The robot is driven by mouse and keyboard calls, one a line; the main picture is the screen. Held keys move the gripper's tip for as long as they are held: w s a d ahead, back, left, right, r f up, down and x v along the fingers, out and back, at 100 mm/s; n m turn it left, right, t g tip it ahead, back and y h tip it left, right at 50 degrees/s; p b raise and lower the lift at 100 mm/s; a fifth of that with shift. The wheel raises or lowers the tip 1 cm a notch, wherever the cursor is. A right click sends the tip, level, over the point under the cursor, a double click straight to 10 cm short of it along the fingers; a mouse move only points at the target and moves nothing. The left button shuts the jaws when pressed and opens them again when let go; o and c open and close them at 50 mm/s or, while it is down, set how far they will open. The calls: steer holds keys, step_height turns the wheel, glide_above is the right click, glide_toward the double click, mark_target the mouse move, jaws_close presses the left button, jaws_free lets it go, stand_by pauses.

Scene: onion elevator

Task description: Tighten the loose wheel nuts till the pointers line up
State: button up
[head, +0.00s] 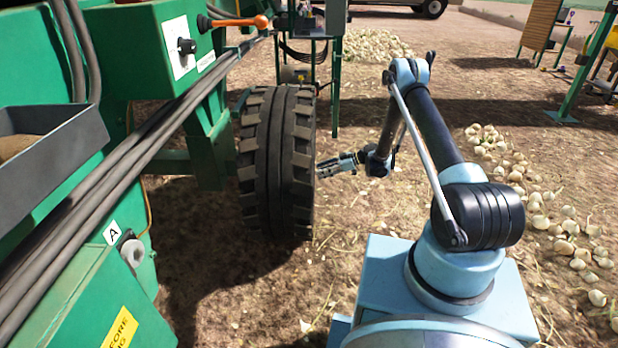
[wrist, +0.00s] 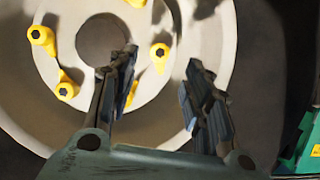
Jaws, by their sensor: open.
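The wheel's black tyre (head: 275,165) stands beside the green machine in the head view; its hub face is hidden there. In the wrist view I see the pale rim (wrist: 215,25) with several yellow pointers on dark nuts around a round centre hole. One is at upper left (wrist: 42,38), one at lower left (wrist: 67,86), one at right (wrist: 160,55), and one at the top edge (wrist: 136,3). Another is partly behind my left finger. The pointers' exact alignment is too small to tell. My gripper (wrist: 160,68) is open and empty, fingers towards the rim; it also shows beside the tyre (head: 335,166).
The green machine (head: 165,50) with hoses and an orange-handled lever (head: 240,21) fills the left. Onions (head: 560,230) lie scattered at right, and an onion heap (head: 375,45) is behind. A stand (head: 540,28) is at far right. Bare ground lies right of the wheel.

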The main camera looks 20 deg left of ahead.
steer(key=x, duration=0.7)
steer(key=shift+a+f, duration=0.15)
steer(key=shift+a, duration=0.05)
steer(key=c, duration=1.1)
